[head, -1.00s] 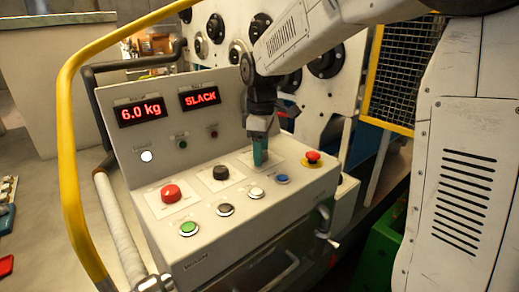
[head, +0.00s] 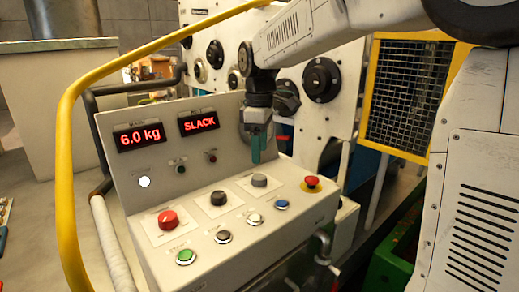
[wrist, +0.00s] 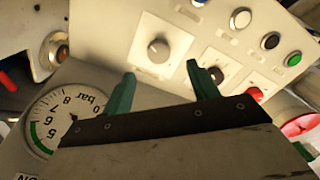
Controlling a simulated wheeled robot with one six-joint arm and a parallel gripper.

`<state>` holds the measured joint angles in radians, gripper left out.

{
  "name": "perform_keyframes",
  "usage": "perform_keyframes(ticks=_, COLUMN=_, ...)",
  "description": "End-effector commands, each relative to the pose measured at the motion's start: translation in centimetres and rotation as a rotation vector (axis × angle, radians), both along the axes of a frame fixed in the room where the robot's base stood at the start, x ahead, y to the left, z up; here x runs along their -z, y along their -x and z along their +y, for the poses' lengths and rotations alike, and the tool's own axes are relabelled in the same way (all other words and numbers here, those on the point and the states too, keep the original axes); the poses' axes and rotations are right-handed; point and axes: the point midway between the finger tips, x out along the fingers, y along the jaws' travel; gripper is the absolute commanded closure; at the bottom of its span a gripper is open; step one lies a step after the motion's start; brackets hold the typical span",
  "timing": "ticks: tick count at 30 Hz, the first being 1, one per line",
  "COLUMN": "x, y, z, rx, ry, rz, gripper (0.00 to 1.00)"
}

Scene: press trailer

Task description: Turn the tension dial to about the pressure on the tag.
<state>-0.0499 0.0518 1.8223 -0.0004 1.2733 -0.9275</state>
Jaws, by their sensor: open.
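My gripper (head: 256,150) is open and empty, with teal fingers pointing down above the back of the control desk. In the wrist view my gripper (wrist: 163,83) has its fingers apart, with a grey dial (wrist: 158,50) beyond the gap. The grey dial also shows in the head view (head: 259,181), on a pale plate below the fingers, not touched. A black knob (head: 218,199) sits to its left. A round gauge marked bar (wrist: 62,117) is partly hidden by my gripper in the wrist view. Labels are too small to read, and I cannot make out the tag.
Displays read 6.0 kg (head: 139,136) and SLACK (head: 198,121). A red button (head: 168,219), a green button (head: 185,257) and a red emergency stop (head: 312,182) share the desk. A yellow rail (head: 64,130) curves along the left. A yellow-framed mesh guard (head: 408,92) stands at right.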

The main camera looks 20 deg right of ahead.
Motion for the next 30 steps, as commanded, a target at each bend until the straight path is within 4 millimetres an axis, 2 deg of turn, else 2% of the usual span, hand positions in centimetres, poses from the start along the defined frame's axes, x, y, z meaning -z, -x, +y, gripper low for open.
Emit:
perform_keyframes(ticks=4, x=-0.1, y=-0.3, z=0.1, rx=-0.107, ry=-0.001, rz=-0.004, gripper=0.41)
perform_keyframes(ticks=8, x=0.3, y=-0.3, z=0.1, rx=-0.136, ry=-0.002, rz=-0.004, gripper=0.41)
perform_keyframes(ticks=21, x=6.6, y=-0.3, z=0.1, rx=-0.134, ry=0.0, rz=-0.004, gripper=0.41)
perform_keyframes(ticks=25, x=7.5, y=-0.3, z=0.1, rx=-0.134, ry=0.0, rz=-0.006, gripper=0.41)
perform_keyframes(ticks=30, x=7.7, y=-0.3, z=0.1, rx=-0.134, ry=0.0, rz=-0.007, gripper=0.41)
